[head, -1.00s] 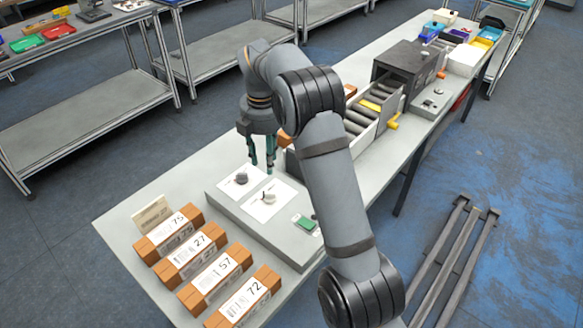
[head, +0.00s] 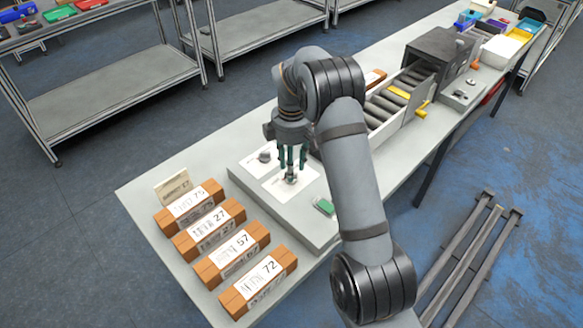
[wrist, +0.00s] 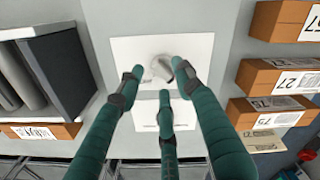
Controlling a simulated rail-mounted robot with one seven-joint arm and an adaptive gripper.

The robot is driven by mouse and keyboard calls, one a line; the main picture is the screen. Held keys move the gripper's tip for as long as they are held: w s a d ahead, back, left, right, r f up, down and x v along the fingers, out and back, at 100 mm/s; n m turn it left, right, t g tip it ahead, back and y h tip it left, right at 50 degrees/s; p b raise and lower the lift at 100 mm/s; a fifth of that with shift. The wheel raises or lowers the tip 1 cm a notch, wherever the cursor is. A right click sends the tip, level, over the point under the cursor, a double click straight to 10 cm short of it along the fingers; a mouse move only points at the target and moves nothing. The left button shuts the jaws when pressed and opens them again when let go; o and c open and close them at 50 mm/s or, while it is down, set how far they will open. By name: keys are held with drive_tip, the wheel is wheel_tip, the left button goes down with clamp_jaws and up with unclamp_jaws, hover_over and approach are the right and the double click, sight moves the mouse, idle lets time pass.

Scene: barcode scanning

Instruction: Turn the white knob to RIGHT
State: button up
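The white knob (wrist: 168,68) sits on a white square plate (head: 295,192) on a raised grey panel. My gripper (head: 291,168) has three dark green fingers, pointing down over this plate. In the wrist view my gripper (wrist: 157,82) is open, its fingertips spread around the white knob. I cannot tell whether any fingertip touches it. In the head view the fingers mostly hide the knob. A dark knob (head: 264,157) on a second white plate (head: 252,165) lies just to the left; in the wrist view a finger covers it. Any lettering on the plates is too small to read.
Several brown boxes with number labels, one marked 72 (head: 258,284), stand at the table's near left. A roller conveyor (head: 392,105) stands behind my arm.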

drive_tip(key=shift+a+f, duration=0.1)
drive_tip(key=shift+f, duration=0.35)
clamp_jaws()
idle(0.3)
